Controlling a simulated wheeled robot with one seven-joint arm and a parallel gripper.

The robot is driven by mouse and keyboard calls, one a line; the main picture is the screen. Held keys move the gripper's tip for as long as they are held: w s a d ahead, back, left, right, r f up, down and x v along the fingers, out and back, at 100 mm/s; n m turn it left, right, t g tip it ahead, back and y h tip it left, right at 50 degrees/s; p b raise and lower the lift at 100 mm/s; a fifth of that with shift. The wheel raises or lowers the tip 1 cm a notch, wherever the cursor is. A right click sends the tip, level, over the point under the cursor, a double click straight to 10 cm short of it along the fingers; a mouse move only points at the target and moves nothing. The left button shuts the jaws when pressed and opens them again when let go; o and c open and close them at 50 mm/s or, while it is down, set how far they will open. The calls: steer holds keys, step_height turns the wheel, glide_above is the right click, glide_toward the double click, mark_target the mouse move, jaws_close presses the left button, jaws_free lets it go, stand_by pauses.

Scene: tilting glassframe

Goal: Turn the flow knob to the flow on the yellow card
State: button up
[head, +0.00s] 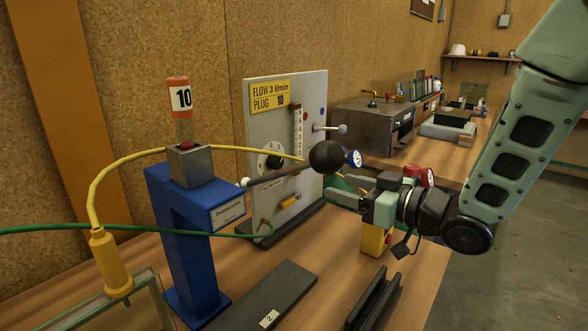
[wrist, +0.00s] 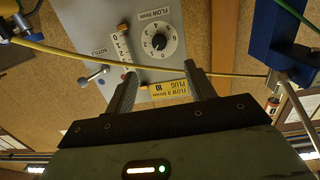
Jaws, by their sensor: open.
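The flow knob (head: 271,161) is a black knob with a white scale on the grey upright panel (head: 257,210). In the wrist view the knob (wrist: 158,40) shows upside down, ahead of my fingers; I cannot read its setting surely. The yellow card (head: 270,96) at the panel's top reads "FLOW 3 l/min, PLUG 10"; it also shows in the wrist view (wrist: 166,91), between my fingers in the picture. My gripper (head: 335,189) is open and empty, right of the panel and apart from the knob. Its fingers (wrist: 160,70) point toward the panel.
A blue stand (head: 185,235) with a black ball-ended lever (head: 327,155) stands in front of the panel. A yellow hose (head: 110,175) and a green hose (head: 100,231) cross here. A silver bottle valve lever (head: 342,129) juts from the panel. A dark bar (head: 265,297) lies in front.

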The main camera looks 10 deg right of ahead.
steer(key=y, duration=0.1)
steer(key=p, duration=0.4)
glide_toward(279, 162)
steer(key=x, duration=0.8)
steer(key=shift+w+a, duration=0.25)
steer(key=shift+w, duration=0.05)
steer(key=c, duration=1)
